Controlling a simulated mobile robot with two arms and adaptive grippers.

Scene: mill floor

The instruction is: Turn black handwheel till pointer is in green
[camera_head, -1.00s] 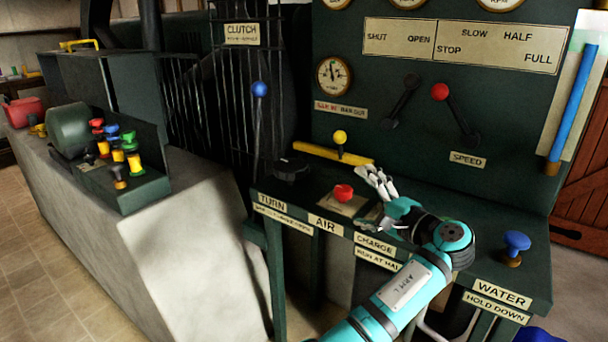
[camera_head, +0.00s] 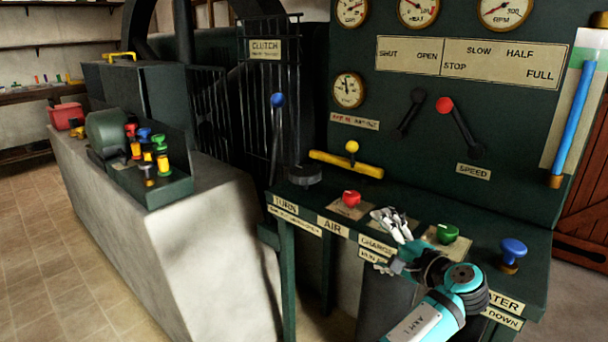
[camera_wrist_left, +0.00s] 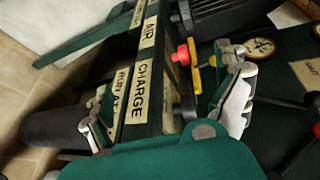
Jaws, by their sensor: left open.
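The black handwheel (camera_head: 305,173) lies at the left end of the green bench, behind the TURN label (camera_head: 284,204). My left gripper (camera_head: 392,217) is open and empty above the CHARGE label, right of and apart from the handwheel. Its fingers (camera_wrist_left: 165,108) spread across the bench edge in the wrist view.
A red button (camera_head: 351,198) stands between the handwheel and my gripper. A yellow bar with a ball knob (camera_head: 346,164) is behind it. A blue-knobbed clutch lever (camera_head: 277,100) rises behind the handwheel.

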